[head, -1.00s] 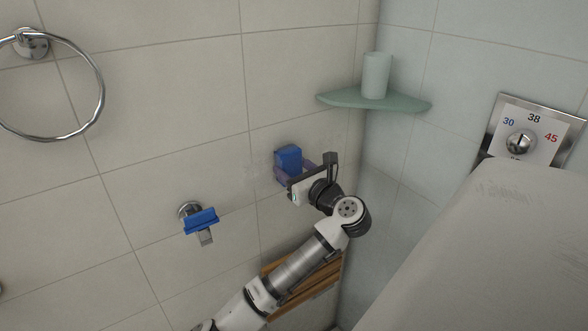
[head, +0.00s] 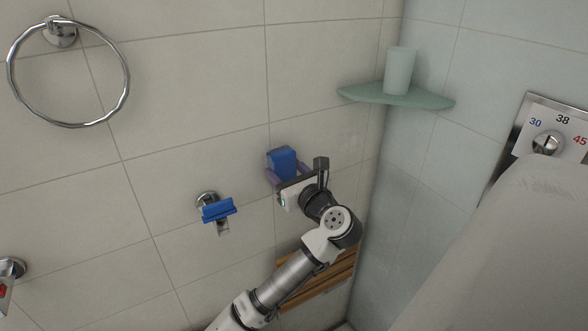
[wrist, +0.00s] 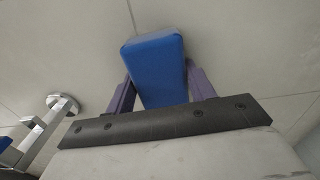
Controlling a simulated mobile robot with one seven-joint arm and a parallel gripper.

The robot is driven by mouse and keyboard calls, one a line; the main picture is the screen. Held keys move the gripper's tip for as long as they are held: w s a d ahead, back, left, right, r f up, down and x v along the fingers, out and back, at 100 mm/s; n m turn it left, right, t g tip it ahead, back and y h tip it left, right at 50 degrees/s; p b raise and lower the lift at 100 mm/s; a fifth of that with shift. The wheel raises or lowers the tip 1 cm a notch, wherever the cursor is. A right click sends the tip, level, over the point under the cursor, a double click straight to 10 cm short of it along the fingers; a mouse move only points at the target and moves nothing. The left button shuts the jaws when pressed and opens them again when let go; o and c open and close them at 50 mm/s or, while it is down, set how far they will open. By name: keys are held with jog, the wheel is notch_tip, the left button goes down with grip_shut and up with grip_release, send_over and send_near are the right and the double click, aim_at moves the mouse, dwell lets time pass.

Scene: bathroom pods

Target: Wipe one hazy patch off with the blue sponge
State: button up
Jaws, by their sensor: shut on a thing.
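The blue sponge (head: 283,160) is clamped between the purple fingers of my gripper (head: 288,173), up at the tiled wall. In the wrist view the sponge (wrist: 155,68) sits between both fingers of my gripper (wrist: 160,78), its far end at or very near the tiles. I cannot tell whether it touches them. No hazy patch stands out clearly now; the wall behind the sponge is hidden.
A chrome wall fitting (head: 208,199) with a blue piece (head: 218,210) is left of my gripper. A green corner shelf (head: 360,94) with a cup (head: 398,70) is above right. A towel ring (head: 125,90) hangs upper left. A wooden slatted piece (head: 325,285) lies below my arm.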

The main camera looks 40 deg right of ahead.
aim_at(263, 168)
jog(key=shift+w+a, duration=0.3)
jog(key=shift+a, duration=0.65)
jog(key=shift+w+a, duration=0.25)
jog(key=shift+a, duration=0.7)
jog(key=shift+s+r+p, duration=0.1)
jog(key=shift+r+p, duration=0.55)
jog(key=shift+r, duration=0.55)
jog(key=shift+s+d, duration=0.15)
jog(key=shift+d, duration=0.75)
jog(key=shift+s+d, duration=0.15)
jog(key=shift+d, duration=0.7)
jog(key=shift+s+d, duration=0.35)
jog(key=shift+d, duration=0.85)
jog(key=shift+s+d, duration=0.3)
jog(key=shift+d, duration=0.9)
jog(key=shift+s+d, duration=0.35)
jog(key=shift+d, duration=0.85)
jog(key=shift+s, duration=0.1)
jog(key=shift+v, duration=2.95)
jog(key=v, duration=0.3)
